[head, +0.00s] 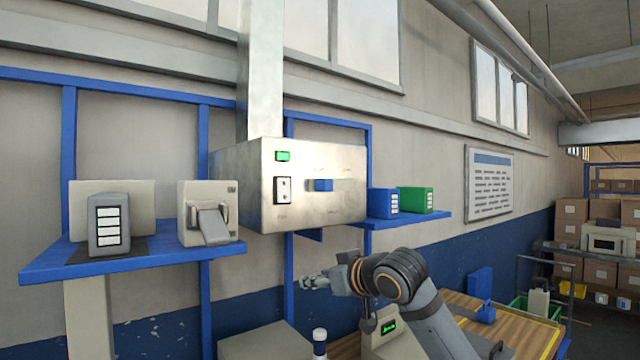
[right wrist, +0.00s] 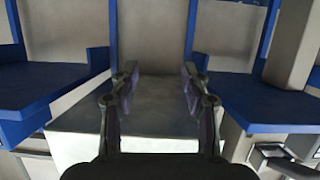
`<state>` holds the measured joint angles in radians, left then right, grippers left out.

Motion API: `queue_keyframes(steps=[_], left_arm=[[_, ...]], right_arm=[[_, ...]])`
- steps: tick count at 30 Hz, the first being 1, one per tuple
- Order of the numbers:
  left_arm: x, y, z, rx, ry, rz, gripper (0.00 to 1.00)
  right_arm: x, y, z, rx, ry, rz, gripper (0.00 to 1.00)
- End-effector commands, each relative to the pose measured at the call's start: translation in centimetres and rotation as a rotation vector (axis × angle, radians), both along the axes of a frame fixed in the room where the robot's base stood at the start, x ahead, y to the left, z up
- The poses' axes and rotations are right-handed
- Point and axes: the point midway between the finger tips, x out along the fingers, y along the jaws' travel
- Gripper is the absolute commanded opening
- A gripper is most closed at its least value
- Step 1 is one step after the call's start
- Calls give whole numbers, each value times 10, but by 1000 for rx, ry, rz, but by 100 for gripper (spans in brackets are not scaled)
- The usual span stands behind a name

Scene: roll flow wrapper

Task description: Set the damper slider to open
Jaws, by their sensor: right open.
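The damper slider is most likely the blue knob (head: 320,185) on the front of the grey metal box (head: 300,215) on the wall, in the head view. A faint slot seems to run to its right. The small labels around it cannot be read. My right gripper (head: 312,282) is below the box and apart from it, pointing left. In the right wrist view my right gripper (right wrist: 155,82) has its two fingers spread, with nothing between them. The blue knob does not show there. My left gripper is not in view.
The box has a green light (head: 283,156) and a black-framed switch (head: 283,190) left of the knob. A blue shelf (head: 120,262) with devices stands at left. Blue (head: 382,203) and green (head: 416,200) boxes sit right of the metal box. A wooden table (head: 535,335) is lower right.

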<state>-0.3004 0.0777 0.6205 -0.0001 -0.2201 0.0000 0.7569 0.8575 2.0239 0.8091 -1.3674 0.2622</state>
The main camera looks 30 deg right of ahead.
Motion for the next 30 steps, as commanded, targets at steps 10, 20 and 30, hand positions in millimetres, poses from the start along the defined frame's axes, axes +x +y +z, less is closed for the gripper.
queue_keyframes(steps=[10,20,30], left_arm=[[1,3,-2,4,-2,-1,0],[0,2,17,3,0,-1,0],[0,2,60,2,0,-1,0]], right_arm=[[-107,-38,204,68,-305,-5,47],[-86,-35,213,71,-306,-1,47],[-19,-30,212,72,-307,0,47]])
